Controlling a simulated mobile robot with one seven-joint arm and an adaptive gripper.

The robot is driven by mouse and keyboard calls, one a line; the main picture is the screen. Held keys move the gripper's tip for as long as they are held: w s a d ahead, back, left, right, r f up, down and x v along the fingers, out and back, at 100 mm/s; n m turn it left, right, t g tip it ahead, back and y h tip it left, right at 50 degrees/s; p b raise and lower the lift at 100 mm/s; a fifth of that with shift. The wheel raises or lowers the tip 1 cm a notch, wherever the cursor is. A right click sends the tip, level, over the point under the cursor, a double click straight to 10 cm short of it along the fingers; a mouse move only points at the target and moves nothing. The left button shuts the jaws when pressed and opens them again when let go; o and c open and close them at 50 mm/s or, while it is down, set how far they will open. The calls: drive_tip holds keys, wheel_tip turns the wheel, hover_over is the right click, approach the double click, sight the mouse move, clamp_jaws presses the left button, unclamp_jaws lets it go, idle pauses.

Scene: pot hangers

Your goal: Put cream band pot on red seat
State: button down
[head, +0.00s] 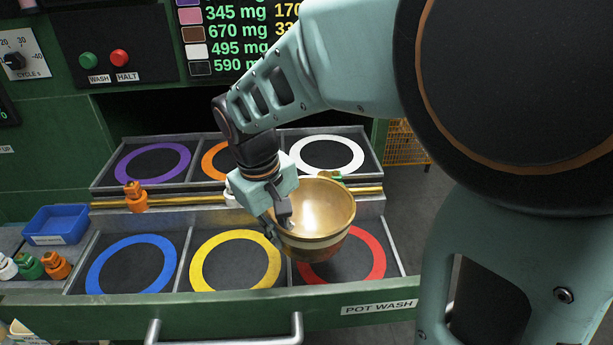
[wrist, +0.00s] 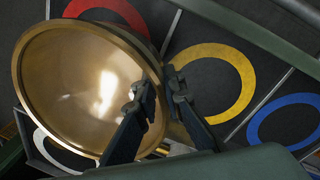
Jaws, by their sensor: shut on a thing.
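The cream band pot (head: 322,216) is a brass-coloured bowl with a pale band around its outside. My gripper (head: 283,217) is shut on its left rim and holds it, tilted, above the drawer. In the wrist view my gripper (wrist: 163,91) has one finger inside the pot (wrist: 82,92) and one outside. The red seat (head: 372,258) is a red ring in the front right compartment of the drawer. The pot overlaps its upper left part in the head view, hiding some of it. In the wrist view the red seat (wrist: 133,14) shows partly behind the pot's rim.
The yellow seat (head: 195,262) and blue seat (head: 101,276) are empty beside the red one. Purple, orange and white seats (head: 333,141) lie in the back row. A yellow rail (head: 185,203) with coloured fittings runs between the rows. A blue bin (head: 56,225) stands at left.

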drive_tip(key=d+f, duration=0.2)
drive_tip(key=w+d+f, duration=0.1)
drive_tip(key=d+f, duration=0.1)
drive_tip(key=d, duration=0.1)
drive_tip(key=d+f, duration=0.2)
drive_tip(key=shift+w+d+f, duration=0.15)
drive_tip(key=shift+w+f, duration=0.15)
drive_tip(key=shift+w, duration=0.1)
drive_tip(key=shift+w+d+f, duration=0.1)
drive_tip(key=shift+d+f, duration=0.05)
drive_tip(key=shift+f, duration=0.8)
drive_tip(key=shift+d+f, duration=0.15)
drive_tip(key=shift+f, duration=0.75)
drive_tip(key=shift+f, duration=0.1)
drive_tip(key=c, duration=2)
unclamp_jaws()
drive_tip(key=shift+c, duration=0.2)
drive_tip(key=r, duration=0.4)
drive_tip(key=s+a+r, duration=0.1)
drive_tip(key=r, duration=0.7)
drive_tip(key=shift+s+a+p, duration=0.15)
drive_tip(key=shift+a+p, duration=0.05)
drive_tip(key=shift+p, duration=0.1)
